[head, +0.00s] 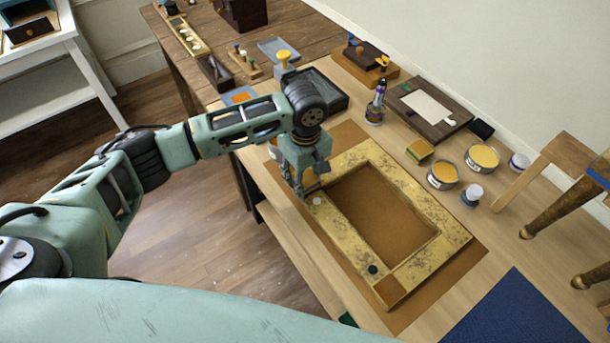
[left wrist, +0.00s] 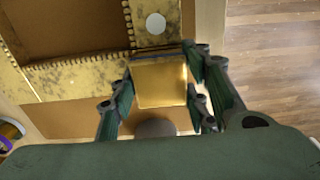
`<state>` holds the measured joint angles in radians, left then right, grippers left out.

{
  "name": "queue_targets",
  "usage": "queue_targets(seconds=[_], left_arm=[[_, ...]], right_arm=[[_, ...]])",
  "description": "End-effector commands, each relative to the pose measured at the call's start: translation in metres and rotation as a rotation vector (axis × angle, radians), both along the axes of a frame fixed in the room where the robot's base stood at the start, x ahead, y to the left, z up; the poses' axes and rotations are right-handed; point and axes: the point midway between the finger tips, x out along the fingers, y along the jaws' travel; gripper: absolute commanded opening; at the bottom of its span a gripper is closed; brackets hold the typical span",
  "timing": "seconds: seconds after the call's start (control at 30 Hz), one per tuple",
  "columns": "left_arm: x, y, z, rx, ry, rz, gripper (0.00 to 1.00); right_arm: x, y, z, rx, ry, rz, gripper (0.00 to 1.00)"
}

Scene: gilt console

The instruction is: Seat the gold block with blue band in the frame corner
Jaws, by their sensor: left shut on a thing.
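The gilded frame (head: 450,238) lies on a brown mat on the table. My left gripper (head: 305,188) points down at its left corner. In the left wrist view my left gripper (left wrist: 163,62) is shut on a gold block (left wrist: 161,85), held between both fingers. The block is at the corner, close to the ends of the frame's rails (left wrist: 75,76). I cannot tell whether it rests in the corner or hovers above it. In the head view the fingers mostly hide the block. My right gripper is not in view.
A white disc (head: 317,201) and a dark disc (head: 373,269) sit on the frame's near-left rail. Beyond the frame stand a purple-topped bottle (head: 376,103), yellow-filled tins (head: 442,174) and a dark clipboard (head: 430,105). A blue mat (head: 515,310) lies at the near right.

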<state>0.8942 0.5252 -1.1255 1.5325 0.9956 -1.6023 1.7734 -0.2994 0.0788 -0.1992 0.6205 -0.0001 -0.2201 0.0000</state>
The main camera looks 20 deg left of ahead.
Motion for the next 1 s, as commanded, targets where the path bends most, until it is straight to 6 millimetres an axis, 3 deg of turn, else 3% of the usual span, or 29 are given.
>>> queue_targets(seconds=[0.73, 0.77, 1.0], left_arm=[[0.0002, 0.0001, -0.004, 0.0, 0.0, 0.0, 0.17], [0.0001, 0.0, -0.004, 0.0, 0.0, 0.0, 0.44], [0.0002, 0.0001, -0.0039, 0.0, 0.0, 0.0, 0.65]], right_arm=[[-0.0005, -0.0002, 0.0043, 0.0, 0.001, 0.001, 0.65], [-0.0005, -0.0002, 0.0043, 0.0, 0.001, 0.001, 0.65], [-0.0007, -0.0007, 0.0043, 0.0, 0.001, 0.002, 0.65]])
